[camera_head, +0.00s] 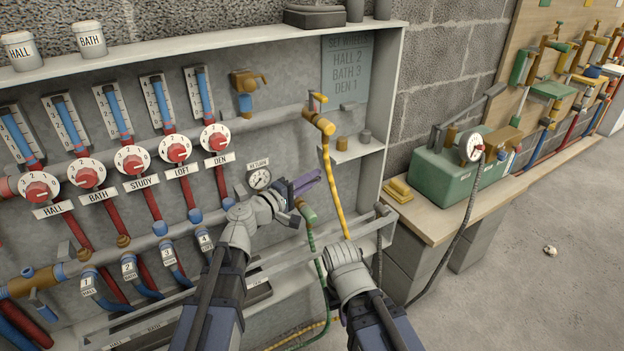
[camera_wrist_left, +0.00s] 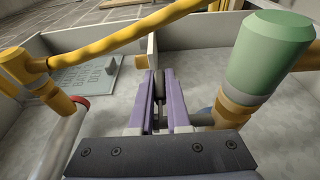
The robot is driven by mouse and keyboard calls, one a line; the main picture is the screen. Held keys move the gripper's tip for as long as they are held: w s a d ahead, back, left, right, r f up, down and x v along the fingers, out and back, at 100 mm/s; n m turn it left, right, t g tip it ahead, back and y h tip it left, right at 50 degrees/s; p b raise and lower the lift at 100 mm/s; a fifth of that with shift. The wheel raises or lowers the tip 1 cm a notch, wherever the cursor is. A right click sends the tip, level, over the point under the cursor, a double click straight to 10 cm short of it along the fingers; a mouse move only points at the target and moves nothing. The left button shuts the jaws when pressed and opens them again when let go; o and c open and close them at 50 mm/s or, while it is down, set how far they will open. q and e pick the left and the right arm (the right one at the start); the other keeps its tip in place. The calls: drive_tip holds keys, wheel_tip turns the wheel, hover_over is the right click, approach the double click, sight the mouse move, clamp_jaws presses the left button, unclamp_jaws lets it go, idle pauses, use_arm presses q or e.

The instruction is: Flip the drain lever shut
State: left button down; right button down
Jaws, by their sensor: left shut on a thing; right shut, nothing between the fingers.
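In the left wrist view the fingers (camera_wrist_left: 160,100) are shut on a dark grey lever handle (camera_wrist_left: 159,84), which I take to be the drain lever. Beside it, to the right, is a green cylindrical piece (camera_wrist_left: 268,60) on a brass fitting; its green end (camera_head: 306,212) shows below my gripper in the head view. The lever's pivot is hidden. My right gripper (camera_head: 343,316) is low in front of the panel, shut and empty, mostly hidden by its own wrist.
A yellow hose (camera_head: 333,190) hangs from a brass valve (camera_head: 319,122) just right of my left gripper. A small shelf (camera_head: 358,149) and the panel's right side wall stand close by. A bench with a green pump box (camera_head: 450,170) is further right. Open floor lies right.

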use_arm(q)
drive_tip(key=shift+w+a+n+t+y, duration=0.15)
drive_tip(key=shift+w+n+t+y, duration=0.15)
drive_tip(key=shift+n+t+y, duration=0.6)
drive_tip(key=c, duration=0.9)
unclamp_jaws()
drive_tip(key=shift+s, duration=0.1)
